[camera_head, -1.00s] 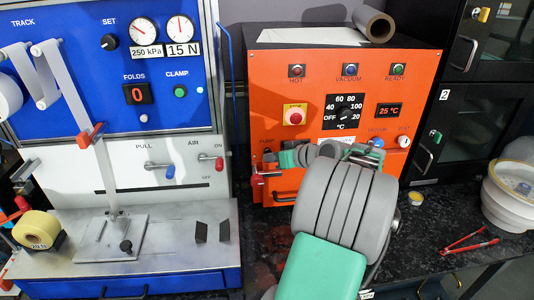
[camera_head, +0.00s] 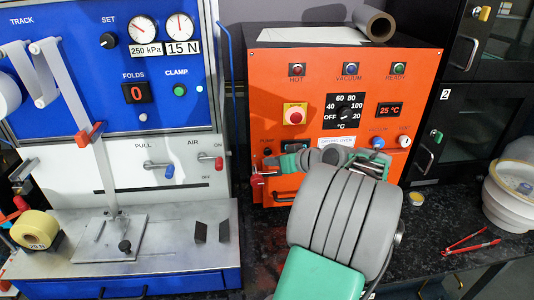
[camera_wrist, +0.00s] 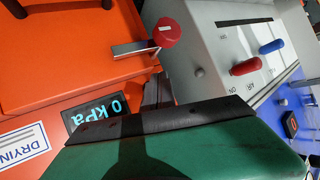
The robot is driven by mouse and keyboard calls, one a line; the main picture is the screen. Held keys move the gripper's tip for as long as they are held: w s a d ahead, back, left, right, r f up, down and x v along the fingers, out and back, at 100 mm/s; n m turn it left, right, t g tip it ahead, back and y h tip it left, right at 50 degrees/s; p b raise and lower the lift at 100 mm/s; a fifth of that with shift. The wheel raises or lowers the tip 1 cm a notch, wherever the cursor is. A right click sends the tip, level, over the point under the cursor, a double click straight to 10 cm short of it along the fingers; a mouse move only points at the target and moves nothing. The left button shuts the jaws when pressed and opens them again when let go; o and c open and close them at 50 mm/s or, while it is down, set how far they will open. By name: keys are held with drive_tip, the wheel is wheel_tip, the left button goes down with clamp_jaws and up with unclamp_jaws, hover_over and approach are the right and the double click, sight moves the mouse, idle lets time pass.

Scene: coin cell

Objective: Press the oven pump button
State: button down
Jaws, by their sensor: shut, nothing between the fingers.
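The orange oven (camera_head: 270,90) stands at centre with its control panel facing me. The pump button (camera_head: 267,152) is a small dark spot below the PUMP label, low on the panel's left side. My gripper (camera_head: 284,163) is shut and empty, just right of and slightly below the button. I cannot tell whether it touches the panel. In the wrist view my dark fingers (camera_wrist: 157,95) lie close to the oven face, beside a display (camera_wrist: 97,114) reading 0 kPa. The button is not discernible in that view.
A red-knobbed lever (camera_head: 257,182) sticks out at the oven's lower left and shows near my fingers in the wrist view (camera_wrist: 166,32). A red stop button (camera_head: 295,115) is above my gripper. The blue and grey machine (camera_head: 180,250) stands on the left.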

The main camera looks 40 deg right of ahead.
drive_tip(key=shift+s+a+b, duration=0.25)
drive_tip(key=shift+s+a, duration=0.55)
drive_tip(key=shift+s, duration=0.35)
drive_tip(key=shift+s+a+b, duration=0.25)
drive_tip(key=shift+s+a, duration=0.55)
drive_tip(key=shift+s, duration=0.35)
